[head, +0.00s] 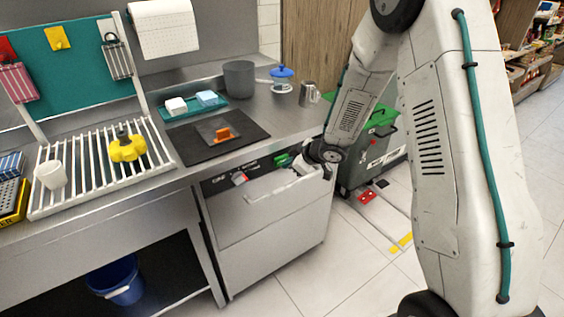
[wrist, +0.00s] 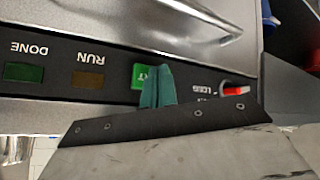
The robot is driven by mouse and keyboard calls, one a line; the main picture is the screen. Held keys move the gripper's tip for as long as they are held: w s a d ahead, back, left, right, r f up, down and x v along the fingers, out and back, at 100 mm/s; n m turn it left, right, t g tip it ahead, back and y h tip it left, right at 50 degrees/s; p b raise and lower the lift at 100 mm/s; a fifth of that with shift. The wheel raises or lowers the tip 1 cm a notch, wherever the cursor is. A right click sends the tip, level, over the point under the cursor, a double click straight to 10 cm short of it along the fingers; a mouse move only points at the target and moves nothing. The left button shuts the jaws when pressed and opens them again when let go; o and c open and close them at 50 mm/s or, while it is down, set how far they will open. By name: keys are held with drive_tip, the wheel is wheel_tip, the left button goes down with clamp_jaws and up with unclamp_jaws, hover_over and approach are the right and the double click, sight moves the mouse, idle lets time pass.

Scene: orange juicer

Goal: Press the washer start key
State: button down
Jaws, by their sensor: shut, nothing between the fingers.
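The washer (head: 262,245) is a steel machine under the counter, with a dark control strip along its top front. In the wrist view the strip appears upside down. The bright green start key (wrist: 138,71) sits there, its label mostly covered. My gripper (wrist: 156,88) is shut, its teal fingertips overlapping the right part of the key. I cannot tell whether they touch or press it. In the head view my gripper (head: 298,166) is at the strip, partly hidden by my arm. The dim RUN lamp (wrist: 88,79) and dark green DONE lamp (wrist: 23,72) lie left of the key.
A red-and-white switch (wrist: 235,90) is right of the fingertips in the wrist view. The washer's bar handle (head: 285,197) sticks out below the strip. The counter above holds a black mat (head: 195,150) and a grey pot (head: 239,78). A green-lidded bin (head: 376,160) stands behind my arm.

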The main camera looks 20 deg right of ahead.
drive_tip(key=shift+w+a, duration=0.15)
drive_tip(key=shift+w, duration=0.3)
idle(0.4)
idle(0.3)
drive_tip(key=shift+s+d, duration=0.3)
drive_tip(key=shift+s, duration=0.6)
drive_tip(key=shift+s, duration=0.1)
drive_tip(key=s, duration=0.1)
drive_tip(key=s+d, duration=0.1)
drive_tip(key=s, duration=0.2)
drive_tip(key=shift+s+d, duration=0.25)
idle(0.4)
